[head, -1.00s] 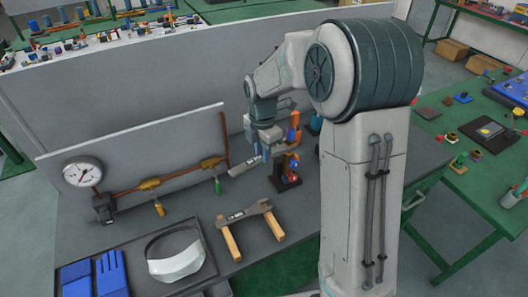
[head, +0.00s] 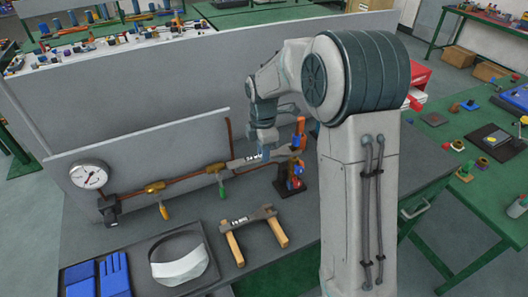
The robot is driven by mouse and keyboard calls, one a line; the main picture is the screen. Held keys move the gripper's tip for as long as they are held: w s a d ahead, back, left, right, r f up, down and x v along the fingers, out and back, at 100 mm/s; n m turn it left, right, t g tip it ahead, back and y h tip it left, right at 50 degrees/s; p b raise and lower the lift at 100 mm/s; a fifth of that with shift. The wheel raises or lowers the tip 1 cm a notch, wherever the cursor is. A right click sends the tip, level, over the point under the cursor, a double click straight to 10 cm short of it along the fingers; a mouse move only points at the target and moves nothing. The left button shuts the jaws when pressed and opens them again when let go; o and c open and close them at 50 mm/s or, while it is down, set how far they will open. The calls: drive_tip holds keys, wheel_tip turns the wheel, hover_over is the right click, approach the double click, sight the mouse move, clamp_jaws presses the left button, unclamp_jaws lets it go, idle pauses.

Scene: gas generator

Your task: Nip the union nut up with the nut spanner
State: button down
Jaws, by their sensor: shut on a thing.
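My gripper (head: 264,152) is shut on a grey spanner (head: 246,160) with a white label, held roughly level. Its left end is at the copper pipe (head: 187,178), close to the right brass fitting (head: 215,168). I cannot tell whether the jaw is around a nut or only in front of the pipe. The union nut cannot be picked out clearly at this size. A second grey spanner (head: 262,213) with a white label lies across two wooden rests (head: 234,248) on the bench.
A pressure gauge (head: 89,175) stands at the pipe's left end. A yellow lever (head: 163,211) and a green lever (head: 222,190) hang below the pipe. A dark stand (head: 289,186) with orange and red parts is right of my gripper. A tray (head: 205,278) holds a visor and blue gloves.

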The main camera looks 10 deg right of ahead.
sight(245, 160)
drive_tip(key=shift+a, duration=0.25)
drive_tip(key=shift+n, duration=0.4)
drive_tip(key=shift+s+a, duration=0.2)
drive_tip(key=shift+a, duration=0.65)
drive_tip(key=shift+s+a, duration=0.2)
drive_tip(key=shift+a, duration=0.6)
drive_tip(key=shift+s+a, duration=0.2)
drive_tip(key=shift+a, duration=0.65)
drive_tip(key=shift+s, duration=0.1)
